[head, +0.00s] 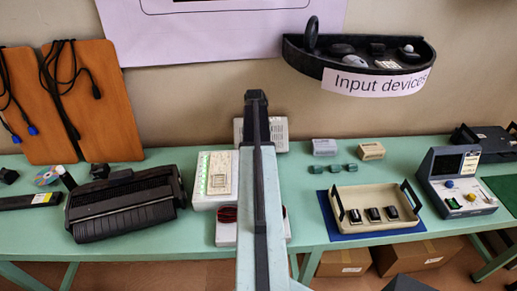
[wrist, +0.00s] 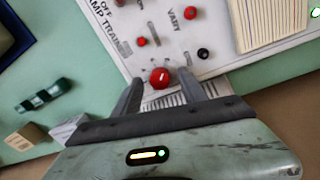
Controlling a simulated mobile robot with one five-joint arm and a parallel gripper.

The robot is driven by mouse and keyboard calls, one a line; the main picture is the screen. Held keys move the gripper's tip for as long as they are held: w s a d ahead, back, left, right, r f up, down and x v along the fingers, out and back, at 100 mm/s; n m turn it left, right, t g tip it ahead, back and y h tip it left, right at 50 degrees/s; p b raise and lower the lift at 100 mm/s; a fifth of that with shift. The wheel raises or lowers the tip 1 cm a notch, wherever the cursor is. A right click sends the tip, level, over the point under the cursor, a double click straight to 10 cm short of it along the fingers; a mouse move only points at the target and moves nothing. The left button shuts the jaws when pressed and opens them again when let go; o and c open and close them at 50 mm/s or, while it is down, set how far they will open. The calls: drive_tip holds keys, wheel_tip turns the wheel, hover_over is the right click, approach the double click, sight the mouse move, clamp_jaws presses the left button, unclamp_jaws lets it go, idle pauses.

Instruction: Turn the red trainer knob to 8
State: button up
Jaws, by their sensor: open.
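The white trainer panel (wrist: 165,50) fills the upper middle of the wrist view, with printed words such as VARY partly readable. A round red knob (wrist: 160,78) with a small white mark sits near its lower edge. The numbers around it cannot be read. My gripper (wrist: 161,77) is open, with one finger on each side of this knob; whether they touch it is unclear. In the head view my arm hides the red knob.
Small green blocks (head: 335,168), a grey box (head: 325,147) and a beige box (head: 371,151) stand right of my arm. A black printer (head: 125,203) is at left. A beige tray (head: 350,203) is at front right. The wall shelf (head: 357,62) hangs above.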

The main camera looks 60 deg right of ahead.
wheel_tip(320, 180, up, 8)
drive_tip(key=p, duration=0.7)
drive_tip(key=shift+w+f, duration=0.1)
drive_tip(key=shift+w, duration=0.05)
drive_tip(key=shift+f, duration=0.1)
drive_tip(key=w+a+n, duration=0.3)
drive_tip(key=w+a, duration=0.7)
drive_tip(key=a, duration=0.4)
drive_tip(key=w+a+n, duration=0.3)
drive_tip(key=w+a, duration=0.7)
drive_tip(key=a, duration=0.3)
drive_tip(key=a+n, duration=0.1)
drive_tip(key=a, duration=0.3)
drive_tip(key=w+a, duration=0.1)
drive_tip(key=a, duration=0.4)
drive_tip(key=a+n, duration=0.1)
drive_tip(key=a, duration=0.4)
drive_tip(key=shift+w+a+n, duration=0.15)
drive_tip(key=shift+w+n, duration=0.15)
drive_tip(key=shift+w, duration=0.05)
drive_tip(key=s+a+n, duration=0.2)
drive_tip(key=s+a, duration=0.1)
drive_tip(key=a, duration=0.5)
drive_tip(key=s+a+n, duration=0.2)
drive_tip(key=s+a, duration=0.1)
drive_tip(key=a, duration=0.6)
drive_tip(key=shift+s+a+n+t, duration=0.2)
drive_tip(key=shift+s+n+t, duration=0.1)
drive_tip(key=shift+s+n, duration=0.1)
